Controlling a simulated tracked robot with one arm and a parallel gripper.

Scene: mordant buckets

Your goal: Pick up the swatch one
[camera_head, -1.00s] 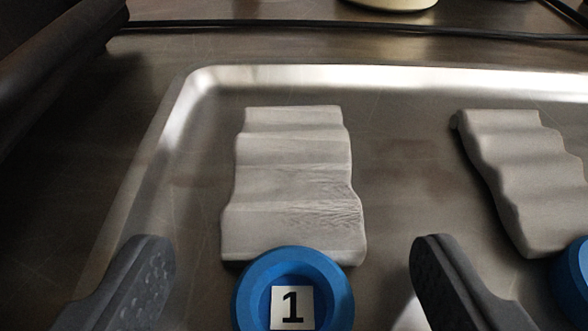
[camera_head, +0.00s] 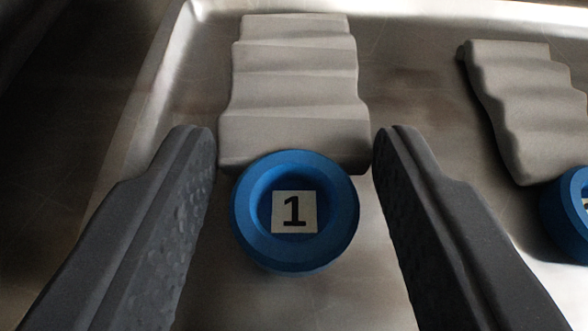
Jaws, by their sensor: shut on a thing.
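Swatch one is a pale grey, wavy slab (camera_head: 294,95) with a blue round knob (camera_head: 252,225) at its near end, marked with a black 1 on a white label. It is in the middle of the view, over the metal tray (camera_head: 150,110). My gripper (camera_head: 294,135) has one dark finger on each side of the swatch and is shut on its near part, with the knob between the fingers. The fingertips meet the slab's left and right edges. I cannot tell whether the swatch is clear of the tray.
A second grey wavy swatch (camera_head: 525,110) with a blue knob (camera_head: 572,215) lies in the tray to the right, partly cut off by the picture edge. The tray's raised rim runs along the left and the back. Bare tray shows between the two swatches.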

